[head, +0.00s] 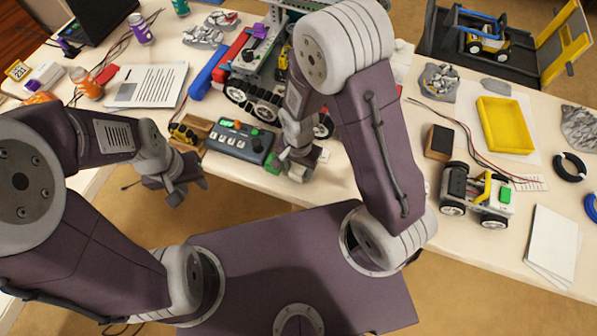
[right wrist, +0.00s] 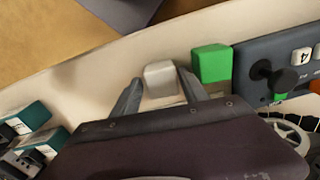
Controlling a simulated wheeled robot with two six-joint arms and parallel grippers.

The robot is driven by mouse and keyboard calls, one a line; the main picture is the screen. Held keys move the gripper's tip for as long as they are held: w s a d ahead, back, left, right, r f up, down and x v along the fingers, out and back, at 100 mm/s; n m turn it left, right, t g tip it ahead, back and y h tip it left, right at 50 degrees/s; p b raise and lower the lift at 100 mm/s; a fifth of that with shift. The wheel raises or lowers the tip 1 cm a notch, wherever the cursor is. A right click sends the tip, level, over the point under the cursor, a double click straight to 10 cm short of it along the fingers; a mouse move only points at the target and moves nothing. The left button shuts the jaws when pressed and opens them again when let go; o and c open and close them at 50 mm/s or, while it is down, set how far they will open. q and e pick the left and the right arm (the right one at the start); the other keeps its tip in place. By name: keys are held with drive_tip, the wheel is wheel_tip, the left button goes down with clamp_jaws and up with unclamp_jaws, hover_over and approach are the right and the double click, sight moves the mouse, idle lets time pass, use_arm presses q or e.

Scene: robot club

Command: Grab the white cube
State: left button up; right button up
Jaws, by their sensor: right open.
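The white cube (right wrist: 160,74) sits on the light table near its front edge in the right wrist view. In the head view it shows as a small pale block (head: 296,173), partly covered by my right gripper. My right gripper (right wrist: 157,84) is open, with one finger to each side of the cube's near part; I cannot tell whether they touch it. It also shows in the head view (head: 286,166), pointing down at the table. My left gripper (head: 187,187) hangs empty in front of the table edge; its finger gap is unclear.
A green cube (right wrist: 212,63) stands just right of the white cube, close to the right finger. Beside it is a dark control box (head: 238,141) with buttons and a joystick. A tracked robot model stands behind. A small wheeled robot (head: 478,195) stands farther right.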

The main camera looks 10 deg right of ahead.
drive_tip(key=shift+w+f, duration=0.15)
drive_tip(key=shift+f, duration=0.75)
drive_tip(key=c, duration=1.1)
drive_tip(key=shift+r, duration=0.1)
